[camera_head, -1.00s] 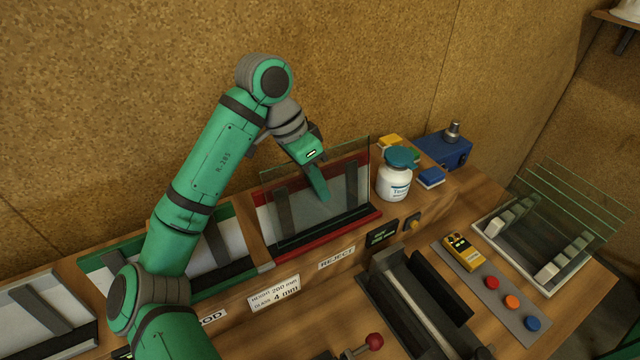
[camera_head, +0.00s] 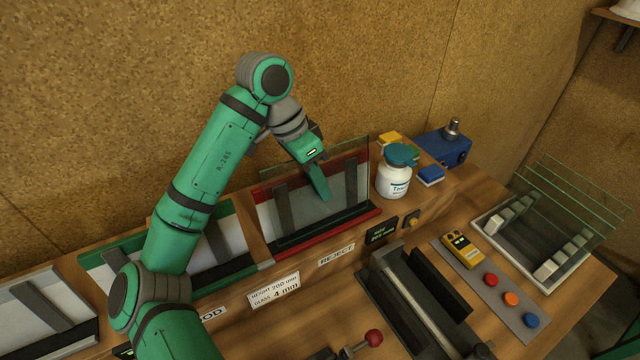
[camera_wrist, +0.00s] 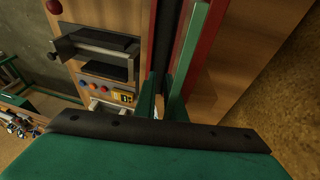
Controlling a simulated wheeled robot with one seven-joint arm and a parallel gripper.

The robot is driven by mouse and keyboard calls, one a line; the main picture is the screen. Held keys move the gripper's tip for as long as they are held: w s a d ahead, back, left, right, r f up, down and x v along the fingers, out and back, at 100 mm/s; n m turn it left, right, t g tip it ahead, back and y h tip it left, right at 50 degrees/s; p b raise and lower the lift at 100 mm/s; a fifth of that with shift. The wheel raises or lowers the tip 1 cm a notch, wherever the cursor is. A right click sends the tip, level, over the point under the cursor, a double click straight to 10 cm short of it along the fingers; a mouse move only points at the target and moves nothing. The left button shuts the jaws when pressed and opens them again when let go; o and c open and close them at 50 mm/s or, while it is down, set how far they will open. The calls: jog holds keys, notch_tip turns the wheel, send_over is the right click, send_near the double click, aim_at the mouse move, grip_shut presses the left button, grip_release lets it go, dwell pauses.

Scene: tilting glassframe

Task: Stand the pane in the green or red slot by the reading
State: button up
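The clear pane (camera_head: 343,196) stands upright or slightly leaning at the red slot (camera_head: 335,232), which is labelled REJECT. Its upper edge rises above the red frame. My gripper (camera_head: 318,185) reaches down over the pane, with one finger in front of the glass. In the wrist view the two fingers (camera_wrist: 160,100) are close together with a narrow gap. I cannot tell whether they grip the glass or stand just clear of it. The green slot (camera_head: 236,262) to the left is partly hidden by my arm and shows no pane. A small dark display (camera_head: 382,232) has green text too small to read.
A white bottle with a teal cap (camera_head: 394,176) stands close right of the red slot. A label (camera_head: 274,290) reads height 200 mm, glass 4 mm. A dark channel fixture (camera_head: 420,300), yellow meter (camera_head: 462,249), coloured buttons (camera_head: 510,300) and pane rack (camera_head: 545,245) lie to the right.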

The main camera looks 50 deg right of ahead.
jog(key=v, duration=0.9)
jog(key=shift+w+r, duration=0.2)
jog(key=shift+r, duration=0.05)
jog(key=shift+w+a+r, duration=0.1)
jog(key=shift+a+r, duration=0.05)
jog(key=shift+r, duration=0.5)
